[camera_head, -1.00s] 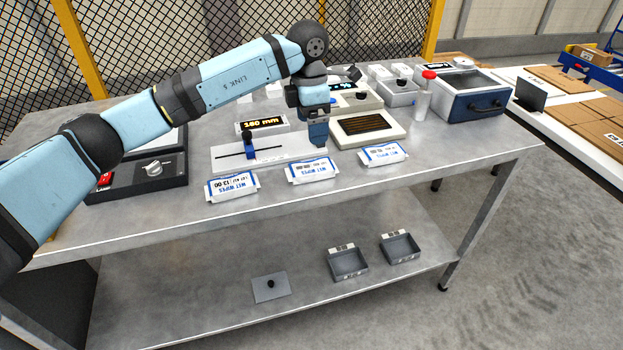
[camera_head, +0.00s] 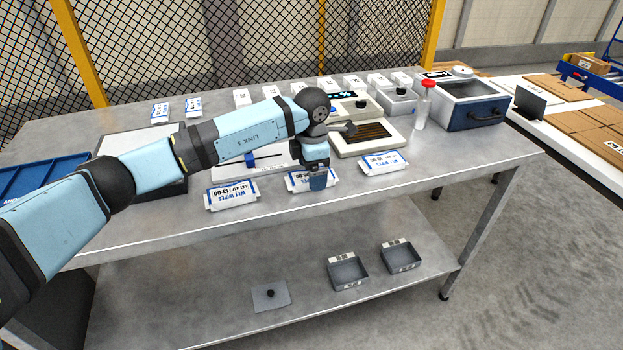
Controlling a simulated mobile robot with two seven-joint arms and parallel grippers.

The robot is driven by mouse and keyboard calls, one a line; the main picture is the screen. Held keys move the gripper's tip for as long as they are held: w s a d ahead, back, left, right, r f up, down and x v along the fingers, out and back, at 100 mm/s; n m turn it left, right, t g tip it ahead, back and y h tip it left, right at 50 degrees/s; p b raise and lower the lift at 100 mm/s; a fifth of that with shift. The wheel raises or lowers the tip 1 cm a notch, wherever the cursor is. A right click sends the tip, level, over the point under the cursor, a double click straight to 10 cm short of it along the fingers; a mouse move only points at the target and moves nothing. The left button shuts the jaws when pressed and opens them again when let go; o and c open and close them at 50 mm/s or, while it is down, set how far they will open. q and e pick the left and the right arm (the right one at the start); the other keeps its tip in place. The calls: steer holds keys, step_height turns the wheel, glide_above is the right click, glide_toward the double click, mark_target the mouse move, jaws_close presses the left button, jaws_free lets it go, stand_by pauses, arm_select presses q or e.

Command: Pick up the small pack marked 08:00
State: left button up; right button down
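Three small white-and-blue wet wipes packs lie in a row along the table's front. The left pack (camera_head: 231,196) has a time that looks like 13:00. The middle pack (camera_head: 297,181) is partly hidden by my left gripper (camera_head: 318,183), and its time is only partly legible, ending in 00. The right pack (camera_head: 382,163) has print too small to read. I cannot tell for sure which one is marked 08:00. My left gripper points down over the right part of the middle pack. Its fingers are too small and dark to show whether they are open or touching the pack.
A blue-fronted box (camera_head: 474,108) is at the right. A white slide gauge (camera_head: 232,163) lies behind the left pack, partly under my arm.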

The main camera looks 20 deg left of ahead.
arm_select(q)
steer(key=shift+f, duration=0.85)
steer(key=c, duration=1)
steer(key=shift+r, duration=0.15)
